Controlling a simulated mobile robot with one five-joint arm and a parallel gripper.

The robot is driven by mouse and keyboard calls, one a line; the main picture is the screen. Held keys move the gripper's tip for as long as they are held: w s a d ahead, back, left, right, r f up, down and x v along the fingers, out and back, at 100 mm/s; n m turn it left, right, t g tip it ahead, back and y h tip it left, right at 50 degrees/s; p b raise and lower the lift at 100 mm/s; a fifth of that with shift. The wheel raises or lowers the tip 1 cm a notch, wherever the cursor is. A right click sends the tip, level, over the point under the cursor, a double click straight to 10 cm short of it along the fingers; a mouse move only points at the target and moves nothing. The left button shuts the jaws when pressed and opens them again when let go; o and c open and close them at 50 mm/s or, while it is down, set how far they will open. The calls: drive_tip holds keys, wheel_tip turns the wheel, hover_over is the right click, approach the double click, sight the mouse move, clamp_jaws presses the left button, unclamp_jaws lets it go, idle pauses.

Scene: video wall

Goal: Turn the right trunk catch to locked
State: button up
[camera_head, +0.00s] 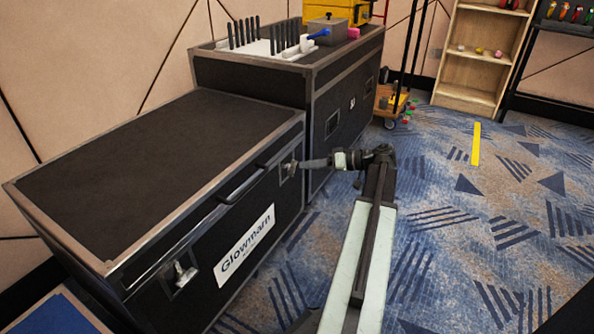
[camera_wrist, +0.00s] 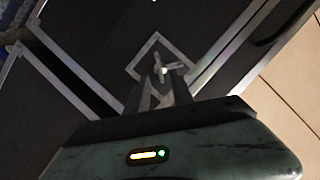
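The black trunk (camera_head: 130,150) with metal edges and a white "Glowmarn" label stands at the left in the head view. Its right catch (camera_head: 285,172) is a small metal piece on the front face near the right corner, partly hidden by my gripper (camera_head: 297,165). In the wrist view the catch (camera_wrist: 160,67) shows as a bright turn handle on a square metal plate (camera_wrist: 146,50). My gripper (camera_wrist: 161,88) points at it, its two fingers apart with the handle at or just beyond their tips; I cannot tell whether they touch it. The left catch (camera_head: 184,274) is clear of my arm.
A black handle (camera_head: 242,184) sits between the catches. A taller black case (camera_head: 345,95) stands behind, bearing a white rack (camera_head: 262,48) and a yellow box (camera_head: 335,10). A wheeled cart (camera_head: 392,101) and wooden shelf (camera_head: 470,60) stand farther back. The carpet at right is open.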

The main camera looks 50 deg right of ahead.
sight(290, 168)
drive_tip(key=b+x, duration=0.1)
drive_tip(key=x, duration=0.3)
drive_tip(key=shift+w+a+f, duration=0.15)
drive_tip(key=shift+w+a, duration=0.05)
drive_tip(key=shift+w, duration=0.15)
drive_tip(key=shift+c, duration=0.3)
clamp_jaws()
drive_tip(key=shift+d+f+m+b, duration=0.1)
drive_tip(key=shift+f+m+b, duration=0.1)
drive_tip(key=shift+m+b, duration=0.15)
drive_tip(key=shift+r+y, duration=0.15)
drive_tip(key=shift+y, duration=0.25)
drive_tip(key=shift+o, duration=0.3)
unclamp_jaws()
